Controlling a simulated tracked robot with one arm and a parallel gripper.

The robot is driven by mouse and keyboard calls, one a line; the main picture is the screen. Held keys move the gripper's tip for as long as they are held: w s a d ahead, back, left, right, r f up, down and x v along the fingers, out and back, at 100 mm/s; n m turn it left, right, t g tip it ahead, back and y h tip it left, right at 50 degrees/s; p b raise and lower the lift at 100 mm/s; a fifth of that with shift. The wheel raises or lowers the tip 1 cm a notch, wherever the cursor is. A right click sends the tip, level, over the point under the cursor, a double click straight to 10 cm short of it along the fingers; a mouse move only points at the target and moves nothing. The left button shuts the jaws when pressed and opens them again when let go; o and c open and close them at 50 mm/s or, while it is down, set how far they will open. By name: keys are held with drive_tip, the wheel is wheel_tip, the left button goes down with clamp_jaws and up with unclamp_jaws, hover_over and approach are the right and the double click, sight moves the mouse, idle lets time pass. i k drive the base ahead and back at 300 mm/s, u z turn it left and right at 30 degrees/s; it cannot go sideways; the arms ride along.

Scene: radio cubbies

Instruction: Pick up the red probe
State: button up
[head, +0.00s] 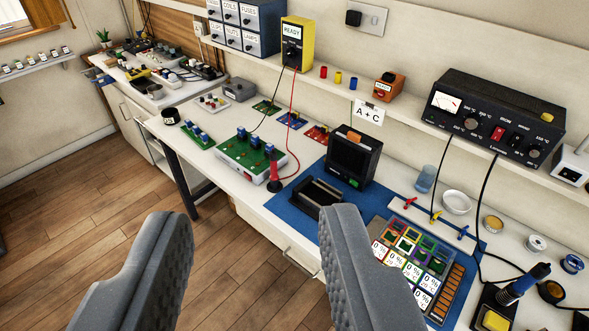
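The red probe (274,176) stands roughly upright at the front right corner of a green circuit board (240,157) on the white bench. A red wire runs from it up to a yellow meter (294,45) on the shelf. A black wire from the meter ends at the board, where its tip is too small to make out. My gripper (255,225) is wide open in the foreground, with nothing between its fingers. The probe appears beyond and above the gap between the fingers, apart from both.
A parts tray (455,285) lies behind my right finger. A black power unit (495,118) sits on the shelf. Wooden floor (90,215) is clear at left.

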sight(274, 155)
drive_tip(key=i, duration=1)
